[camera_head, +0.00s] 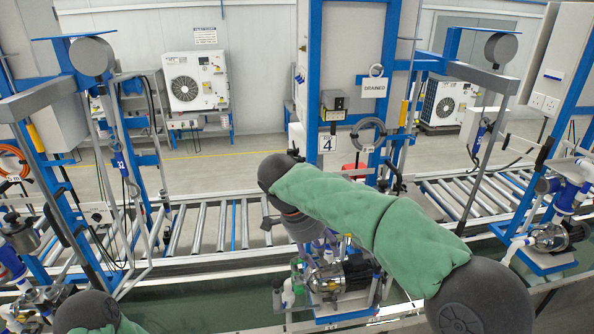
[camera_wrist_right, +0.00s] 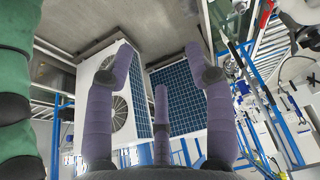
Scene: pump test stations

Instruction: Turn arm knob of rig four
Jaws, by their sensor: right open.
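Rig four is marked by a white number 4 plate (camera_head: 327,143) on its blue post (camera_head: 314,80). A sign reading DRAINED (camera_head: 374,87) hangs on the rig. I cannot pick out the arm knob for sure; my right arm covers part of the rig. My right arm, in a green sleeve, reaches across from the lower right, its wrist in front of the rig. In the right wrist view my right gripper (camera_wrist_right: 160,65) is open, its purple fingers spread and nothing between them. My left gripper is out of view.
A pump unit (camera_head: 340,278) sits below my right wrist. A roller conveyor (camera_head: 222,228) runs behind. Other blue rigs stand left (camera_head: 90,100) and right (camera_head: 566,100). In the right wrist view, a white fan unit (camera_wrist_right: 92,75) and a dark blue grid panel (camera_wrist_right: 178,98) lie beyond the fingers.

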